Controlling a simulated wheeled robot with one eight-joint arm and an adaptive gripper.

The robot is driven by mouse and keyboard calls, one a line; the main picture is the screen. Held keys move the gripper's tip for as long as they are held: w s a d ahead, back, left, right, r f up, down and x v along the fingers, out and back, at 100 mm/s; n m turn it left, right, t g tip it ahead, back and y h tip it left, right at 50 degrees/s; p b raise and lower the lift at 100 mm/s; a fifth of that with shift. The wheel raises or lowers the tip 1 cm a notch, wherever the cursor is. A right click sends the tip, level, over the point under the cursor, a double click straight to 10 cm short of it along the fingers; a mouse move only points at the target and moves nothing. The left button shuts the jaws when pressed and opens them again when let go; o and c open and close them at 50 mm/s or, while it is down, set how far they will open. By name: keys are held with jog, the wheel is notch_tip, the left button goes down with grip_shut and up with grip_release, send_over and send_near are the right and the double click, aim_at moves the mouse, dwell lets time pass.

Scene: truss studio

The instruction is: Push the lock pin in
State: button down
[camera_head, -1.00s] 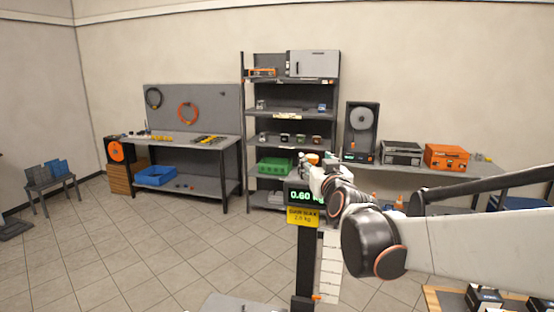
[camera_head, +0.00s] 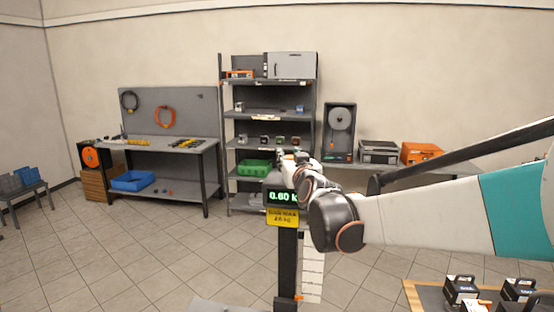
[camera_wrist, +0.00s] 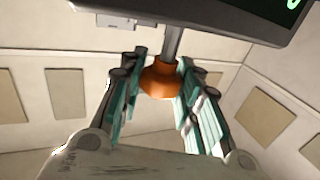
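The lock pin appears to be the orange knob (camera_wrist: 160,80) on a grey metal shaft (camera_wrist: 173,42) below a dark display box in the wrist view. The two teal-padded fingers of my gripper (camera_wrist: 161,75) are spread on either side of the knob, their tips close to its edges. Whether they press on it I cannot tell. In the head view, my wrist is beside and behind the display (camera_head: 282,198) reading 0.60, which hides the fingertips and knob. The display stands on a dark post (camera_head: 287,265) with a yellow label (camera_head: 283,218).
A wooden-edged table (camera_head: 412,296) with small black boxes (camera_head: 460,289) is at the lower right. A shelf rack (camera_head: 270,115), a workbench (camera_head: 165,142) and a side bench with an orange case (camera_head: 422,153) stand along the back wall.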

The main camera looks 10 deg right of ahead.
jog(key=shift+f+b, duration=1.05)
jog(key=shift+f, duration=0.75)
jog(key=shift+s, duration=0.1)
jog(key=c, duration=1.2)
grip_release()
jog(key=s, duration=1.2)
